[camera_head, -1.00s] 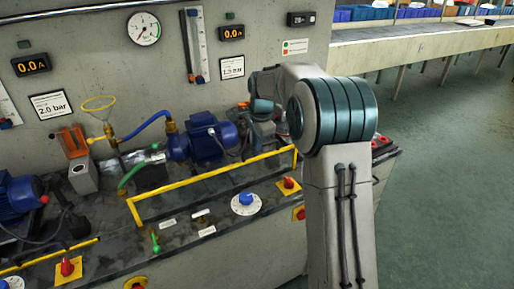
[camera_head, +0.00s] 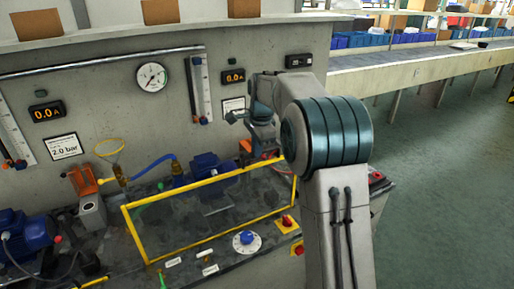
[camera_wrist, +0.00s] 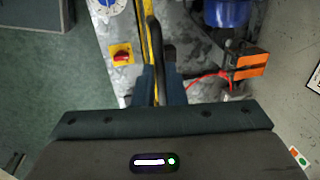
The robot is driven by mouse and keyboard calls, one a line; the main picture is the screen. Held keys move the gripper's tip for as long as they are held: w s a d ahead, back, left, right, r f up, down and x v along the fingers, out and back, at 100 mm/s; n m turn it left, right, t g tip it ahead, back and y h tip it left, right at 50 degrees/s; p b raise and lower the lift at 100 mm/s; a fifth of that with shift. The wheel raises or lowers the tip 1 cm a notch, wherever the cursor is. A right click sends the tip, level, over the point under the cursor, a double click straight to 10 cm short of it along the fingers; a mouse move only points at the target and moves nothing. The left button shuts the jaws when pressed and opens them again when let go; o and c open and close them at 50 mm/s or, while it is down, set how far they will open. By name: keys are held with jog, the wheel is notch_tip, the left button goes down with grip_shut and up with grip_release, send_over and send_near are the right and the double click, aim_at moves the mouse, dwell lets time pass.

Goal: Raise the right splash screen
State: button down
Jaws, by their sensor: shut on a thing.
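The right splash screen (camera_head: 190,186) is a clear panel in a yellow frame, in the middle of the head view. Its upper bar stands well above its lower bar, so the panel is raised, in front of the blue motor. In the wrist view a stretch of its yellow frame (camera_wrist: 147,25) runs down toward my gripper (camera_wrist: 160,86), beside a dark bar. My gripper is shut on the screen, at its right part; the exact contact is hard to make out.
A blue-white dial (camera_head: 246,238) and a red knob (camera_head: 287,221) sit on the panel in front of the screen. The gauge wall (camera_head: 110,93) rises behind. An orange-topped unit (camera_head: 85,181) and another blue motor (camera_head: 25,232) stand to the left. Open floor (camera_head: 440,190) lies at right.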

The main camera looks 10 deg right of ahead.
jog(key=shift+w+r, duration=0.1)
jog(key=shift+r, duration=0.25)
jog(key=c, duration=1.5)
grip_release()
jog(key=shift+r, duration=0.1)
jog(key=s+r, duration=0.1)
jog(key=r, duration=0.3)
jog(key=s+r, duration=0.1)
jog(key=r, duration=0.8)
jog(key=shift+s+d+r, duration=0.15)
jog(key=shift+s+d, duration=0.25)
